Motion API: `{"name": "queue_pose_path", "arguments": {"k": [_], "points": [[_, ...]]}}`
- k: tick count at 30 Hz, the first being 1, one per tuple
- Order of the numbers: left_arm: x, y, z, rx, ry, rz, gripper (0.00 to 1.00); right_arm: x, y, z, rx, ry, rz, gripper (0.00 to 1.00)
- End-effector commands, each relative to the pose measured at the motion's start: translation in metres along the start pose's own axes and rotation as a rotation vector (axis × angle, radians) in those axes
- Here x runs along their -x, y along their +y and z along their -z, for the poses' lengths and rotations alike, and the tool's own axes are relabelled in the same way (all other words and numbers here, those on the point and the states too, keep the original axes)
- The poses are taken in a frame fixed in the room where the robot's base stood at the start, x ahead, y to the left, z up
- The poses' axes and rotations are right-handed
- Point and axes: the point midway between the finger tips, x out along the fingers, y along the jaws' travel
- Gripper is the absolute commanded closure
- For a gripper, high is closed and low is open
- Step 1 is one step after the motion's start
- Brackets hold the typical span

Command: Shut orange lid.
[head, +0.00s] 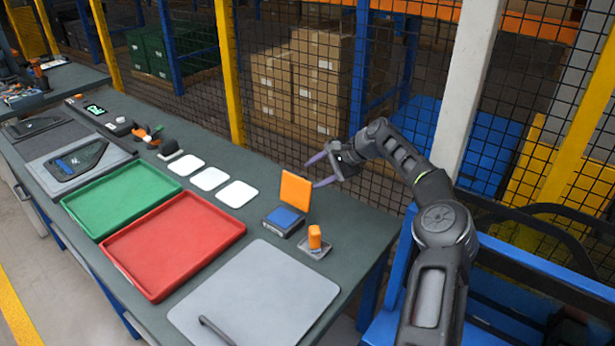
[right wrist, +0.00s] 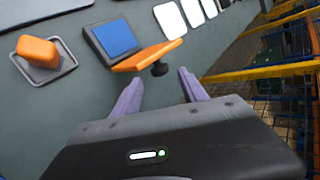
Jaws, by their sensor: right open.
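The orange lid (head: 295,189) stands upright, open, at the back edge of a small dark box with a blue top face (head: 284,217). My left gripper is not in view.
An orange block (head: 314,237) on a grey base stands in front of the box. A grey panel with a handle (head: 254,292), a red tray (head: 172,244), a green tray (head: 122,198) and white pads (head: 209,179) lie on the table. A mesh fence (head: 290,120) runs behind.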

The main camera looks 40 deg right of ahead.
Motion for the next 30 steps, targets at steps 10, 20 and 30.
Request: {"name": "queue_pose_path", "arguments": {"k": [10, 20, 30], "points": [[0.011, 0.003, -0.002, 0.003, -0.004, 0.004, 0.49, -0.040, -0.001, -0.001, 0.000, 0.000, 0.001, 0.49], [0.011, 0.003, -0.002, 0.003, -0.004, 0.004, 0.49, -0.042, 0.000, 0.000, 0.000, 0.000, 0.001, 0.54], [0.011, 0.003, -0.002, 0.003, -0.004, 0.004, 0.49, -0.041, 0.000, 0.000, 0.000, 0.000, 0.001, 0.82]]}}
